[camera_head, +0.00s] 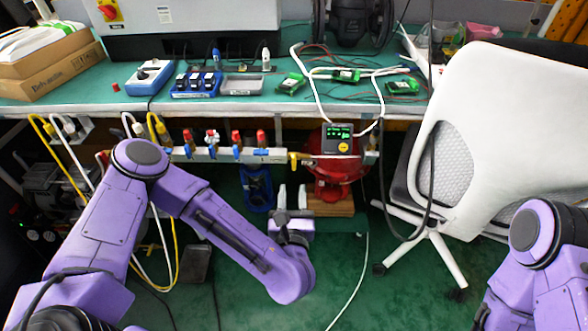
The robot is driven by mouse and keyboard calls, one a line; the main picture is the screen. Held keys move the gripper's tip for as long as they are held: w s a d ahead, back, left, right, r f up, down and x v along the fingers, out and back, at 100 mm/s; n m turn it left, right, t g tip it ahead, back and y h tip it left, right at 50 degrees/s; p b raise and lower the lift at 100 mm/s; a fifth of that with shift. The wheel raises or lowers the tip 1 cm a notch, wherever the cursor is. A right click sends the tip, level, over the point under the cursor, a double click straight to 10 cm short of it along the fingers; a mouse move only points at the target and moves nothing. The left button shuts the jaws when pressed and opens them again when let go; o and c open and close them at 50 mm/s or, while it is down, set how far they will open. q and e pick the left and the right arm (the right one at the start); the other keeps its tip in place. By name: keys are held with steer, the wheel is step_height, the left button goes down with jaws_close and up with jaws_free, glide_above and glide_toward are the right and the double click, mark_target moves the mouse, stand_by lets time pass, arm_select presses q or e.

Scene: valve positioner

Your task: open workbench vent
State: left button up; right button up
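Under the front edge of the green workbench runs a metal air manifold (215,155) carrying several red-handled valves (237,143). At its right end is a small yellow valve handle (294,158), possibly the vent. Right of it hangs a dark gauge box with a green display (338,138). My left gripper (292,189) points up, below the yellow handle in the picture. Its two pale fingers are apart with nothing between them. It appears clear of the manifold; the exact depth gap is hard to judge. My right arm shows at the lower right, its gripper out of frame.
A white office chair (500,120) stands close on the right. A red round tank (335,178) sits behind the gauge box. Yellow and white hoses hang at left. The bench top (300,112) holds trays, green boards and cables. Green floor is open in the middle.

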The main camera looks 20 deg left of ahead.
mark_target(294, 162)
arm_select(q)
steer(key=x, duration=0.9)
steer(key=shift+w+f, duration=0.15)
steer(key=shift+w, duration=0.15)
jaws_close()
